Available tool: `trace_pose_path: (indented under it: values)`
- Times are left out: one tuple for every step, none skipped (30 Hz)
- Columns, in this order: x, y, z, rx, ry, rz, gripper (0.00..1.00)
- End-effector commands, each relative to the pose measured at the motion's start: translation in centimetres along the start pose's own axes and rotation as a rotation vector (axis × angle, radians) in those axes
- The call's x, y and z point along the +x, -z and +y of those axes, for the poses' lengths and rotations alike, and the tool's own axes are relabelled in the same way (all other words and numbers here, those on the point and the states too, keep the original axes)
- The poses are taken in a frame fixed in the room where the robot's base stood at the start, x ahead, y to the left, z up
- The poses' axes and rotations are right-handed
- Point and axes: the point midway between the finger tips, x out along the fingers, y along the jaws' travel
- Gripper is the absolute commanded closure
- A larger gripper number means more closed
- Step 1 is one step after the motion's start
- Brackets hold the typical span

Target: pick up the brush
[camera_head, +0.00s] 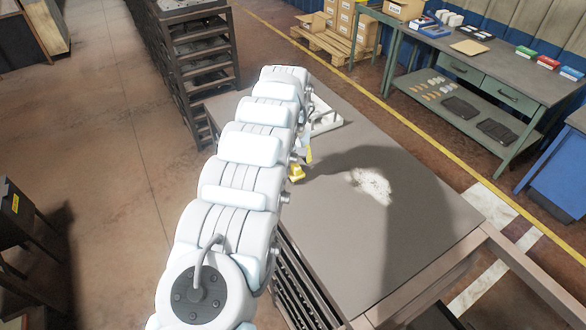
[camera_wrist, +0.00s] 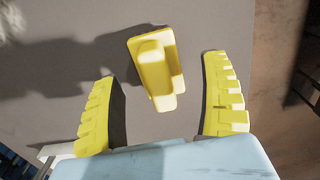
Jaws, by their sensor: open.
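A yellow block-shaped thing with a raised grip, which looks like the brush (camera_wrist: 155,72), lies on the grey table top in the wrist view. My gripper (camera_wrist: 160,68) is open, with one yellow ribbed finger to the left of the brush and one to the right. Gaps show between the brush and both fingers. In the head view my arm hides most of this spot. Small yellow parts show at the arm's right edge, and I cannot tell whether they are the brush or my fingers.
The grey table (camera_head: 420,210) is mostly clear to the right of my arm. A patch of white debris (camera_head: 370,186) lies there. A pale tray-like thing (camera_head: 325,120) is at the table's far end. A dark rack (camera_head: 200,70) stands behind, left. A workbench (camera_head: 490,65) is at right.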

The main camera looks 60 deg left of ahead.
Motion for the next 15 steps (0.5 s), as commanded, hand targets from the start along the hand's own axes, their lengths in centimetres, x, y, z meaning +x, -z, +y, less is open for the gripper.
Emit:
trace_pose_path:
  values:
    - [0.3, 0.0, 0.0, 0.001, 0.001, 0.000, 0.22]
    - [0.6, -0.1, 0.0, 0.001, 0.001, -0.001, 0.22]
    - [1.0, -0.1, 0.0, 0.001, 0.001, -0.002, 0.22]
    - [1.3, -0.2, 0.0, 0.000, 0.002, -0.003, 0.22]
    - [1.6, -0.2, 0.0, 0.000, 0.002, -0.003, 0.22]
    - [2.0, -0.2, 0.0, -0.001, 0.002, -0.004, 0.22]
    - [2.2, -0.2, 0.0, -0.001, 0.002, -0.003, 0.22]
    - [2.3, -0.1, 0.0, -0.001, 0.001, -0.002, 0.22]
    - [2.5, -0.1, 0.1, -0.001, 0.000, -0.001, 0.22]
    - [2.7, -0.1, 0.1, -0.001, 0.000, 0.000, 0.22]
    - [2.9, -0.1, 0.1, 0.000, 0.000, 0.000, 0.22]
    - [3.1, -0.1, 0.1, 0.000, 0.000, -0.001, 0.22]
    - [3.3, -0.1, 0.1, 0.000, 0.001, -0.001, 0.22]
    - [3.4, -0.2, 0.1, 0.000, 0.001, -0.001, 0.22]
    - [3.5, -0.2, 0.1, 0.000, 0.001, -0.002, 0.22]
